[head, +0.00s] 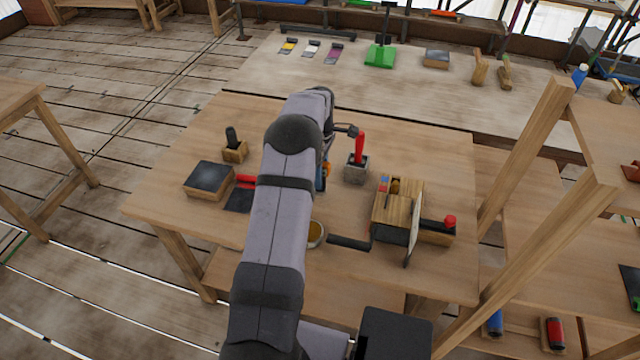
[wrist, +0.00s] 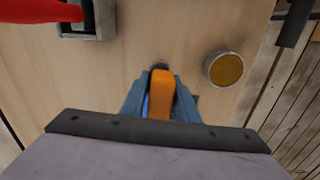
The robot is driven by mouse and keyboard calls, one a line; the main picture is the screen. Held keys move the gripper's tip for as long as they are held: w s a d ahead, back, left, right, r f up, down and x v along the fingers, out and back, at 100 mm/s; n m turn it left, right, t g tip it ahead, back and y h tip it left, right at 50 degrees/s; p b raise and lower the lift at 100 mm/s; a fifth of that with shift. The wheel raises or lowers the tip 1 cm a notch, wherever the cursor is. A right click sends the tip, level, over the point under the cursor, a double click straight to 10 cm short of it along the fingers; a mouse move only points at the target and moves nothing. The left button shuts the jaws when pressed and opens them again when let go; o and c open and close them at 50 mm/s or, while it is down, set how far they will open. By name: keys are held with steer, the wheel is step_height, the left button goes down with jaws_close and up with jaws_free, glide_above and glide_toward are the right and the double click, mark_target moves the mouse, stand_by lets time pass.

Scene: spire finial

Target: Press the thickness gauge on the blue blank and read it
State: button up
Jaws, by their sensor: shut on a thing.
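In the wrist view, my gripper (wrist: 160,88) is shut on an orange tool (wrist: 161,96), which looks like the thickness gauge. The fingers are blue-grey, one on each side of it. A narrow strip of brighter blue shows beside the orange body; I cannot tell whether it is the blue blank. A small dark round end shows just beyond the tool; whether it touches anything is unclear. In the head view my arm hides most of the gripper, and only a bit of the orange tool (head: 327,168) shows. I cannot pick out the blue blank or any reading.
A round tin with ochre contents (wrist: 225,69) stands right of the tool. A red handle (head: 360,148) stands in a grey block (head: 356,169). A slotted wooden block (head: 397,211) is at right.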

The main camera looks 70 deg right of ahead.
step_height(320, 180, up, 6)
steer(key=shift+r+b, duration=0.2)
steer(key=shift+b, duration=0.6)
steer(key=shift+w+r, duration=0.2)
steer(key=shift+r, duration=0.05)
steer(key=w+a+r+n+p, duration=0.2)
steer(key=w+r+p, duration=0.15)
steer(key=w, duration=0.25)
steer(key=w+a+f+m+p, duration=0.1)
steer(key=w+a+f+p, duration=0.1)
steer(key=w+a+f, duration=0.2)
steer(key=shift+w+f+p, duration=0.35)
steer(key=shift+w+f, duration=0.1)
steer(key=shift+f, duration=0.35)
steer(key=shift+f, duration=0.15)
steer(key=shift+f+b, duration=1.8)
steer(key=shift+f, duration=0.6)
steer(key=shift+f, duration=0.25)
